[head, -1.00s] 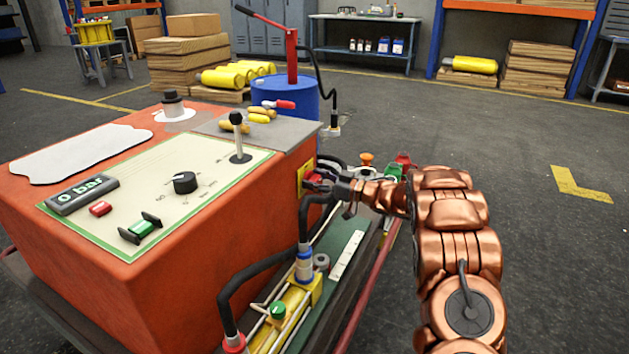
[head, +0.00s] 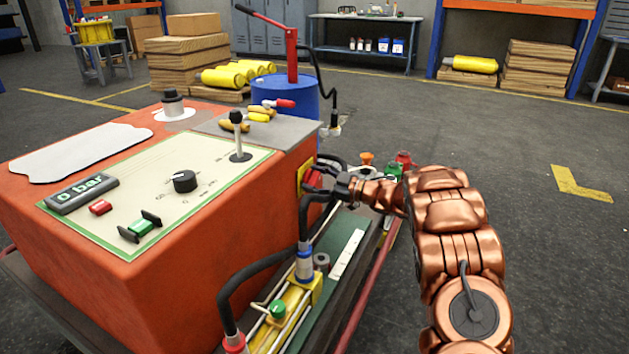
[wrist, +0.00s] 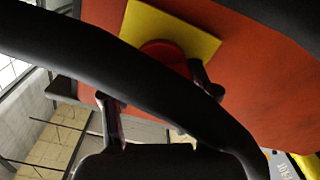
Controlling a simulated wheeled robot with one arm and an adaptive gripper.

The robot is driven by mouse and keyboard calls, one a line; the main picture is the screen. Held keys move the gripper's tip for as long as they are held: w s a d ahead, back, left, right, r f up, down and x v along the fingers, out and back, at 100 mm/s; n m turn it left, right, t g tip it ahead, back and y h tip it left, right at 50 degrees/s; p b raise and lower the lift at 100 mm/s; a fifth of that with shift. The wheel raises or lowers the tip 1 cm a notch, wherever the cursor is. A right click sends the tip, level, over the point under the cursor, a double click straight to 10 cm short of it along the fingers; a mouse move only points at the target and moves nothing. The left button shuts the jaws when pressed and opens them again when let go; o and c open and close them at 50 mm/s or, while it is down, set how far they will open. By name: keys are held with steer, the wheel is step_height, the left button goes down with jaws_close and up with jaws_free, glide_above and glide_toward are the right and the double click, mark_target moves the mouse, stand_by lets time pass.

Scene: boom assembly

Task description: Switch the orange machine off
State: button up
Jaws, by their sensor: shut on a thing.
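The orange machine (head: 262,205) stands at the left, its control panel (head: 185,195) facing up. On its right end is a yellow plate (head: 303,175) with a red switch (head: 314,180). In the wrist view the plate (wrist: 190,28) and the round red switch (wrist: 165,50) show just past my fingers. My gripper (head: 327,184) is at this end, its fingers shut on the red switch. A black hose crosses in front of the wrist camera and hides much of the contact. The panel display (head: 82,194) reads 0 bar.
A black hose (head: 262,270) loops close beside my gripper, down to a yellow cylinder assembly (head: 290,300) on the low green bench (head: 335,265). A blue drum (head: 285,100) with a red hand pump stands behind the machine. The floor at the right is open.

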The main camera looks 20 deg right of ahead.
steer(key=n+b, duration=0.1)
steer(key=n, duration=0.1)
steer(key=n+b, duration=0.1)
steer(key=n, duration=0.1)
steer(key=n+b, duration=0.1)
steer(key=n, duration=0.1)
steer(key=shift+s+a+f+n+b, duration=0.1)
steer(key=shift+f+n+b, duration=0.2)
steer(key=shift+f+b, duration=0.05)
steer(key=n+b, duration=0.4)
steer(key=n, duration=0.1)
steer(key=shift+n+b, duration=0.55)
steer(key=shift+n, duration=0.05)
steer(key=shift+r, duration=0.1)
steer(key=o, duration=1.2)
steer(key=shift+c, duration=0.2)
steer(key=v, duration=1.2)
